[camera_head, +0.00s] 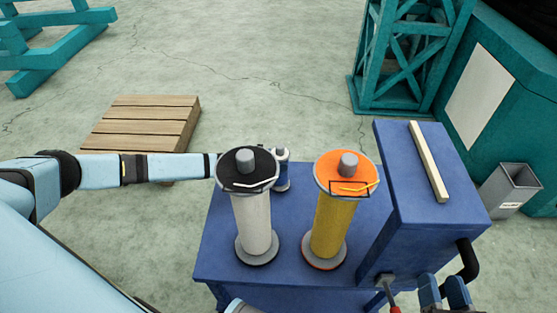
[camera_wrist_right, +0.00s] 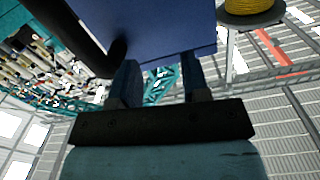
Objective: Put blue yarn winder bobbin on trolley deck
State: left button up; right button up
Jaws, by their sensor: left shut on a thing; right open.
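The blue bobbin (camera_head: 282,178), with a grey top, shows in the head view just behind the white bobbin, upright at the far edge of the blue trolley deck (camera_head: 222,250). Whether its base touches the deck I cannot tell. My left arm reaches in from the left behind the white bobbin's black top. My left gripper is mostly hidden there, shut on the blue bobbin. My right gripper (camera_head: 443,291) is open and empty at the lower right, beside the trolley's raised box. Its two fingers (camera_wrist_right: 161,85) also show apart in the right wrist view.
A white bobbin (camera_head: 256,222) and a yellow bobbin (camera_head: 330,222) with an orange top stand on the deck. The raised blue box (camera_head: 405,180) and black handle (camera_head: 467,262) are at right. A wooden pallet (camera_head: 145,125) and grey bin (camera_head: 510,188) stand on the floor.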

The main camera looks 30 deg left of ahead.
pick_arm(q)
jog(key=shift+f, duration=0.2)
jog(key=o, duration=1.1)
